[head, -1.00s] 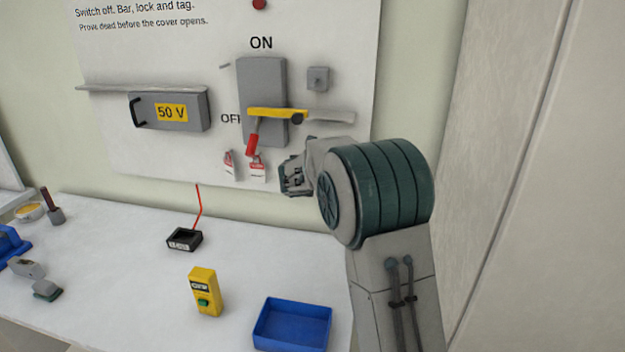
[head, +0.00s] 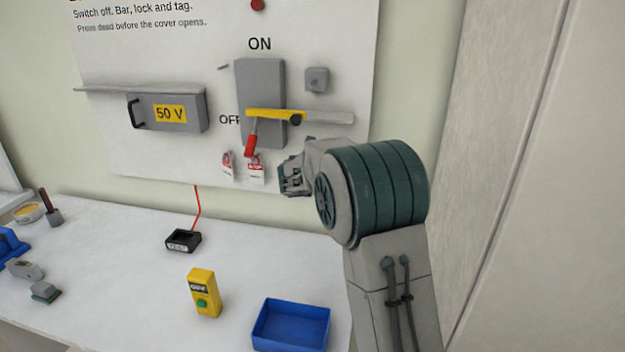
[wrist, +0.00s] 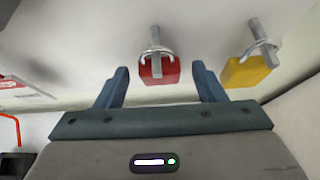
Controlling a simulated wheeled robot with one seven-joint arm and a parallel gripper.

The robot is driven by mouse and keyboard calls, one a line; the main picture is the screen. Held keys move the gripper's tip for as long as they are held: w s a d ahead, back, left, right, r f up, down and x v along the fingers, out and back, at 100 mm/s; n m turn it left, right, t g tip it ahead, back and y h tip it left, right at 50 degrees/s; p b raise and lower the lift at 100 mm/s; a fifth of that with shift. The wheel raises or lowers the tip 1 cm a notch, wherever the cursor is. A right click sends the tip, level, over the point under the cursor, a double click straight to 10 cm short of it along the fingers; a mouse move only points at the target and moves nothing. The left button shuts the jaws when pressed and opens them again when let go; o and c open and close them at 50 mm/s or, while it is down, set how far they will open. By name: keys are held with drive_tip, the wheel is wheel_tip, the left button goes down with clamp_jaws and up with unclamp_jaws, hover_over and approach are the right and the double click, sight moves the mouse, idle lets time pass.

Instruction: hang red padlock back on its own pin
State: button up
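In the wrist view a red padlock (wrist: 160,72) hangs at a grey pin (wrist: 155,38) on the white board, its shackle around the pin. My gripper (wrist: 161,82) is open, with one finger to each side of the red padlock and a gap on both sides. The fingers do not appear to touch it. In the head view my gripper (head: 292,178) is close to the board's lower right part. The red padlock is hidden there behind my arm.
A yellow padlock (wrist: 245,70) hangs on another pin, right of my right finger. Red-and-white tags (head: 256,170) hang left of my gripper, below the red-ended switch handle (head: 250,146). On the bench below are a blue tray (head: 291,325) and a yellow tester (head: 204,292).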

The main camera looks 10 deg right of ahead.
drive_tip(key=v, duration=1.3)
drive_tip(key=s+d+f+m+g, duration=0.2)
drive_tip(key=s+d+m+g, duration=0.15)
drive_tip(key=s+m, duration=0.6)
drive_tip(key=s+d+f+m+g, duration=0.2)
drive_tip(key=s+d+m, duration=0.2)
drive_tip(key=s+m, duration=0.55)
drive_tip(key=s+a+f+m+g+y, duration=0.1)
drive_tip(key=s+f+m+y, duration=0.1)
drive_tip(key=s+m, duration=0.4)
drive_tip(key=s+a+f+m+g+y, duration=0.1)
drive_tip(key=s+a+f+m+y, duration=0.1)
drive_tip(key=s+m, duration=0.4)
drive_tip(key=s+f, duration=0.1)
drive_tip(key=s, duration=0.2)
drive_tip(key=shift+s+a+f+g+y+b, duration=0.3)
drive_tip(key=shift+s+g+y+b, duration=0.05)
drive_tip(key=shift+y, duration=0.05)
